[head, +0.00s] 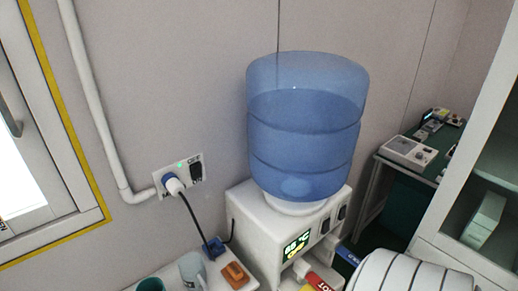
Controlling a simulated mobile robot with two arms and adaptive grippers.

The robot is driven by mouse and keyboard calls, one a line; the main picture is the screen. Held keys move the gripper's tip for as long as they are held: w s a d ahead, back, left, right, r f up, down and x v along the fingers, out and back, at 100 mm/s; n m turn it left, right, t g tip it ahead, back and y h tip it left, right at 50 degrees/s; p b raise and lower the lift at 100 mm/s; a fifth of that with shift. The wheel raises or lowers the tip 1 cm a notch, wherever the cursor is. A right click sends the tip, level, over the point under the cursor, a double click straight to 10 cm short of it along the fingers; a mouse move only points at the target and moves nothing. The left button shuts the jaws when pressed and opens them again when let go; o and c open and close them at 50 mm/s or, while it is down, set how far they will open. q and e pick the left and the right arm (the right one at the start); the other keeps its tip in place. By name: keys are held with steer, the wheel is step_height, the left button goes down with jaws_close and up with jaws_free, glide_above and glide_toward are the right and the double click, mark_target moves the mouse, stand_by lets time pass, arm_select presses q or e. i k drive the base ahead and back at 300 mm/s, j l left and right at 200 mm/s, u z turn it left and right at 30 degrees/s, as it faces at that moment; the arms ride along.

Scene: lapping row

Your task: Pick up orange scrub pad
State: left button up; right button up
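A small orange block-like item (235,275), which looks like the orange scrub pad, lies at the bottom of the head view. It rests on a white surface (213,277) just left of the water dispenser. A grey-blue mug (192,270) stands close to its left. Neither of my grippers is in view.
The white water dispenser (262,238) with its big blue bottle (305,128) stands right of the orange item. A black cable (192,215) runs from a wall socket (184,178) down behind the mug. A teal cup (150,285) is cut off at the bottom edge.

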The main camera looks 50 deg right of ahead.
mark_target(234, 274)
steer(key=z, duration=1.25)
steer(key=u, duration=1.45)
steer(key=z, duration=1.45)
